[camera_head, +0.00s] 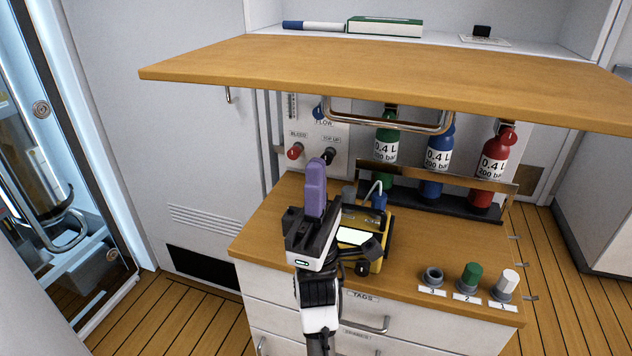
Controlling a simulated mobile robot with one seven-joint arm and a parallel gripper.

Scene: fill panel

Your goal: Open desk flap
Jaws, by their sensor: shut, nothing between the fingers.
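The desk flap (400,75) is a wide wooden board in the upper part of the head view. It stands out roughly level in front of a white shelf compartment, above the desk top. A metal bar handle (388,124) hangs at its underside. My gripper (316,172), with purple fingers pointing up, is in the middle of the view. Its fingers are shut together with nothing between them. The fingertips appear below and left of the handle, apart from the flap. My gripper and arm hide part of the desk top and the yellow device.
Green (387,150), blue (437,160) and red (489,168) bottles stand behind a rail on the desk (420,240). A yellow device (378,225) sits beside my gripper. Small plugs (468,278) are at the desk's front right. A marker (313,26) and green box (385,27) lie on the shelf.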

